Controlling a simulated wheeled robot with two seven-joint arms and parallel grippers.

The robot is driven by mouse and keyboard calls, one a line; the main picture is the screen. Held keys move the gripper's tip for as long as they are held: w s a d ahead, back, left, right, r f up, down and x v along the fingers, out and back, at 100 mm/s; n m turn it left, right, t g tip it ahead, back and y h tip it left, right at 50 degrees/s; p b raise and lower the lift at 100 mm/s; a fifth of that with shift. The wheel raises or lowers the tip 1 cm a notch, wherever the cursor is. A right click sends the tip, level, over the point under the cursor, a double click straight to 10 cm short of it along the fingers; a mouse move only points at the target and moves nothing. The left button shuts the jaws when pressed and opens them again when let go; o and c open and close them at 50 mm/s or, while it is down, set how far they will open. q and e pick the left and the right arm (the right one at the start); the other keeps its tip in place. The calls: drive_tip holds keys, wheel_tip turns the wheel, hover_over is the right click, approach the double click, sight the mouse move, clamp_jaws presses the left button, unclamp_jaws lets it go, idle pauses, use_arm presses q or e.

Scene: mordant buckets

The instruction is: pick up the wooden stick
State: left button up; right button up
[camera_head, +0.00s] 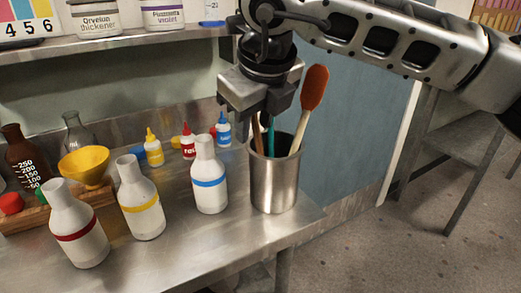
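A brown wooden stick (257,134) stands in a metal cup (275,187) near the right end of the steel bench. My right gripper (262,108) points down just above the cup, over the stick's upper part. The gripper hides the stick's top, and I cannot tell whether its fingers are open or shut on it. A teal stick (271,138) stands close beside the wooden stick in the same cup. A spatula (313,88) with a red-brown head and pale handle leans right out of the cup. My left gripper is not in view.
White bottles with red, yellow and blue bands (209,181) stand left of the cup. A shelf with jars (95,17) runs above. The bench front is clear.

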clamp_jaws()
drive_tip(key=shift+r, duration=0.15)
wheel_tip(320, 180, up, 10)
drive_tip(key=shift+f, duration=0.1)
idle(0.4)
